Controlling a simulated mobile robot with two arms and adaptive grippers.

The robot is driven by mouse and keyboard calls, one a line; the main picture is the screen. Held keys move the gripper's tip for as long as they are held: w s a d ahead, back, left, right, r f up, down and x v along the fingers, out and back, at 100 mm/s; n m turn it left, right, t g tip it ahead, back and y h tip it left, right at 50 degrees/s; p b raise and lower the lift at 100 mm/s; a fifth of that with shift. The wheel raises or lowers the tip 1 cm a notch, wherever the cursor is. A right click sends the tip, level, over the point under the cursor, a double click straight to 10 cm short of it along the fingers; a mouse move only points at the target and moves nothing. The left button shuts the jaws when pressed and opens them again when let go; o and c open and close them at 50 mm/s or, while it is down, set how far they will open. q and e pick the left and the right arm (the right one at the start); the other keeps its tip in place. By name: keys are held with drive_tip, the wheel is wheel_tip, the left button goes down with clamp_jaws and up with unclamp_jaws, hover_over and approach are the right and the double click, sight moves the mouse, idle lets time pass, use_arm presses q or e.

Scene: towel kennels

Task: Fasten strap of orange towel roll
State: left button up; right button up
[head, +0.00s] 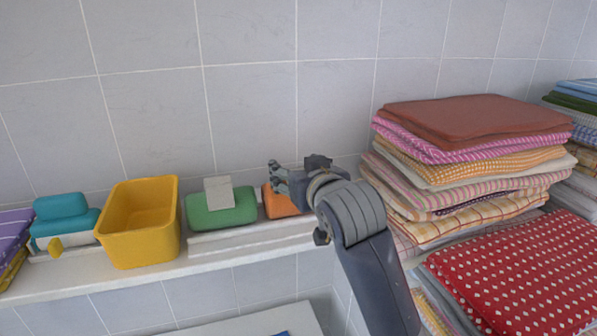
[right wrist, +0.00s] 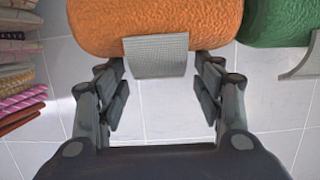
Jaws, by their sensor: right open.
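The orange towel roll (head: 273,204) lies on the shelf in the head view, partly hidden behind my right gripper (head: 282,178). In the right wrist view the orange roll (right wrist: 160,22) fills the top, with a grey strap (right wrist: 156,57) whose flap hangs off it toward my gripper. My right gripper (right wrist: 160,100) is open there, one finger on each side of the strap's flap. The fingers appear apart from the flap, and nothing is between the fingertips but the flap's near edge. My left gripper is not in view.
A green roll (head: 220,209) with a grey strap (head: 219,191) lies beside the orange roll. A yellow bin (head: 140,222) and a teal roll (head: 62,222) stand further left on the white shelf (head: 60,277). Tall stacks of folded towels (head: 470,170) rise at the right, close to my right arm.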

drive_tip(key=v, duration=1.2)
